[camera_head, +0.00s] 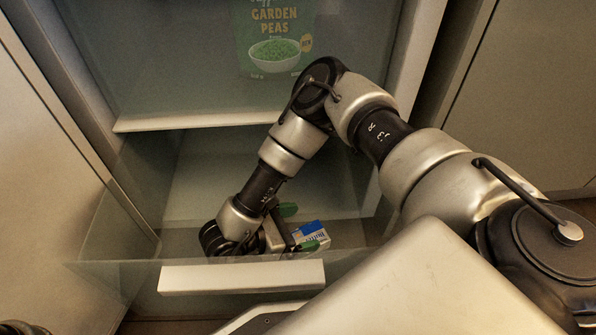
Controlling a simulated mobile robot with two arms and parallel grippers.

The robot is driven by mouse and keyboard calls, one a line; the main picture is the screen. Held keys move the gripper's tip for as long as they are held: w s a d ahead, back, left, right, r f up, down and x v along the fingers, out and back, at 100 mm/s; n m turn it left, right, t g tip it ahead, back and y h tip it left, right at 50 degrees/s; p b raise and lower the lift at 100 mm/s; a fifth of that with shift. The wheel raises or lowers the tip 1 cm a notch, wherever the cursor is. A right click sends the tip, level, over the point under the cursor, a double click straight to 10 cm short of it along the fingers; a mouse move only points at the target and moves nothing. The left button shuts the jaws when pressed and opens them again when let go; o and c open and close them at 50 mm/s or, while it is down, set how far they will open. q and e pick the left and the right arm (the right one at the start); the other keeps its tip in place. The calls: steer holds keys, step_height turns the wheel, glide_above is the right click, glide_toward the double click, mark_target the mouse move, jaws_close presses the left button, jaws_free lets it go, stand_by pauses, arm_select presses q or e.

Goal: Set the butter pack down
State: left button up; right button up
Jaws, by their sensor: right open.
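The butter pack (311,234), a small white box with a blue band and green print, lies low in the pulled-out clear drawer (240,279). My right gripper (293,232) reaches down into the drawer, right at the left end of the pack. Its jaws are open around or beside the pack; I cannot tell whether they touch it. The gripper partly hides the pack's left side. My left gripper does not show clearly.
A green bag of garden peas (275,40) stands on the shelf (200,119) above the drawer. The drawer has clear walls and a white front handle strip. Cabinet panels (50,170) flank the opening.

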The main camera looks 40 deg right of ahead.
steer(key=shift+r, duration=0.3)
steer(key=shift+r+p, duration=0.6)
steer(key=shift+p, duration=0.1)
steer(key=p+v, duration=0.4)
steer(key=v, duration=0.3)
steer(key=shift+a+f, duration=0.25)
